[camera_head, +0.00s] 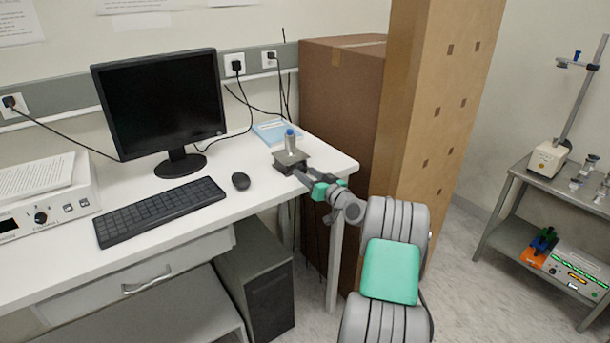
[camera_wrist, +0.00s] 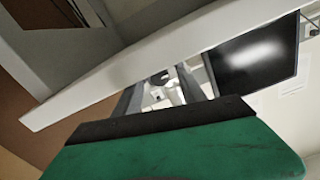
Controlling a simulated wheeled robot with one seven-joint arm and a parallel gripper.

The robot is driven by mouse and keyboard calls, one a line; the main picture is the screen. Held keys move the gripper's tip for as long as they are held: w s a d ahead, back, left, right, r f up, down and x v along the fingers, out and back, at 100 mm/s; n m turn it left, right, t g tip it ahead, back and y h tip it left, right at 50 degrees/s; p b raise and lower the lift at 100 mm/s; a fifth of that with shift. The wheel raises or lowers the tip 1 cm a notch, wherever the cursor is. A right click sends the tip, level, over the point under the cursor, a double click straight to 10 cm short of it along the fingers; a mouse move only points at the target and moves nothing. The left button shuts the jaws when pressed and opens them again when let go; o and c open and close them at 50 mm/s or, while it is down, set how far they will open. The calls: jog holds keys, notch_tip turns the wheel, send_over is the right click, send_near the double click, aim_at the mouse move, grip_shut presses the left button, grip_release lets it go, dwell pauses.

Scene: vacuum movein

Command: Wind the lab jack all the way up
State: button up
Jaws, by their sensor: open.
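The lab jack (camera_head: 291,159) stands near the right front corner of the white desk, with a dark flat top plate that looks low. The jack's knob cannot be made out clearly.
The desk (camera_head: 215,205) also holds a monitor (camera_head: 160,100), keyboard (camera_head: 160,211), mouse (camera_head: 241,181) and blue booklet (camera_head: 275,130). Tall cardboard boxes (camera_head: 340,110) stand close at the desk's right end. A metal cart (camera_head: 520,200) stands at the far right.

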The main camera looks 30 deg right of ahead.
jog(key=s+b, duration=0.1)
jog(key=s, duration=0.6)
jog(key=shift+d, duration=0.2)
jog(key=shift+s, duration=0.1)
